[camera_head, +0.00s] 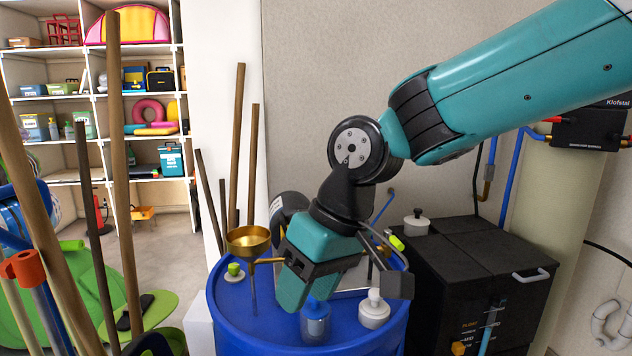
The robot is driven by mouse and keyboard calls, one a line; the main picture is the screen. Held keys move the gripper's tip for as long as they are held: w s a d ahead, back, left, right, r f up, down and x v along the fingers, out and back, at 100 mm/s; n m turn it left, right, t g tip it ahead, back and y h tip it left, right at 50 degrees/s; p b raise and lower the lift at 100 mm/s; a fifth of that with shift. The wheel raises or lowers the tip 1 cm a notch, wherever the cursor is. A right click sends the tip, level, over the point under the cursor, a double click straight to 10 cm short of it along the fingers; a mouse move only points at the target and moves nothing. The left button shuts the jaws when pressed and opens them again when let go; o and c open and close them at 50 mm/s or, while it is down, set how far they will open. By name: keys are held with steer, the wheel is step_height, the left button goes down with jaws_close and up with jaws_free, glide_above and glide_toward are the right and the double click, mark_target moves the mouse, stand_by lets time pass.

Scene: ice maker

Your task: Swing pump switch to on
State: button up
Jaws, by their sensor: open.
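The black machine (480,262) stands at the right, with a grey handle (534,275) on its upper front. Its front panel has small orange and white lettering too small to read surely, an orange part (458,348) and a light blue upright part (488,328) near the picture's bottom edge. I cannot tell which part is the pump switch or how it is set. My gripper (345,287) is open and empty, pointing down over the blue drum, left of the machine and apart from its front panel. My gripper hides part of the drum top.
The blue drum (240,325) carries a brass funnel (249,241), a silver-and-blue container (315,320) and a white-capped jar (374,310), close to my gripper. Another white-topped piece (416,222) sits on the machine's back left. Long wooden poles (120,180) and shelves (95,100) are at left.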

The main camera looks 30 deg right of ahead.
steer(key=w+d+r+m+t+h+p, duration=0.1)
steer(key=w+d+r+m+p, duration=0.2)
steer(key=w, duration=0.5)
steer(key=w+d+r+m+t, duration=0.1)
steer(key=w+d+r+m, duration=0.15)
steer(key=w+d, duration=0.4)
steer(key=w+d+r+m+t+h+p, duration=0.1)
steer(key=w+d+r+m+p, duration=0.2)
steer(key=w, duration=0.6)
steer(key=w+d+r+m+t+h+p, duration=0.1)
steer(key=w+d+m, duration=0.2)
steer(key=w+d, duration=0.45)
steer(key=w+d+r+m+t+h+p, duration=0.1)
steer(key=w+d+m, duration=0.25)
steer(key=d, duration=0.75)
steer(key=shift+n, duration=0.5)
steer(key=p+x, duration=0.6)
steer(key=x, duration=1.1)
steer(key=shift+w, duration=0.2)
steer(key=shift+c, duration=0.2)
jaws_close()
